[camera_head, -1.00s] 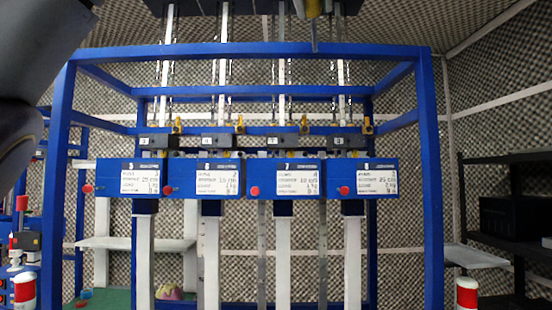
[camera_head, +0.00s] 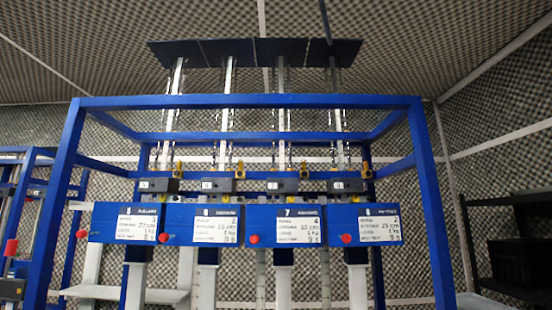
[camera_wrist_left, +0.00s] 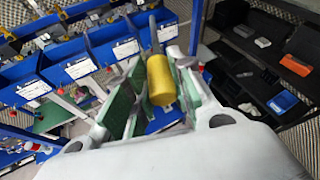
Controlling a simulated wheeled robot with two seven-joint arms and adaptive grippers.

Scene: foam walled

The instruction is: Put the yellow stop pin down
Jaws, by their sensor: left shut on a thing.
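The yellow stop pin (camera_wrist_left: 160,80) shows in the left wrist view as a thick yellow cylinder with a thin grey rod at its far end. My left gripper (camera_wrist_left: 155,88) is shut on it, with the pin between the green finger pads. The pin is held in the air; the blue boxes of the rig lie beyond and to its left. Neither gripper shows in the head view now.
A blue frame (camera_head: 250,101) carries a row of blue labelled boxes (camera_head: 216,224) with red knobs. Small yellow parts (camera_head: 178,168) stand above them. Dark shelves (camera_wrist_left: 265,65) with bins are at the right.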

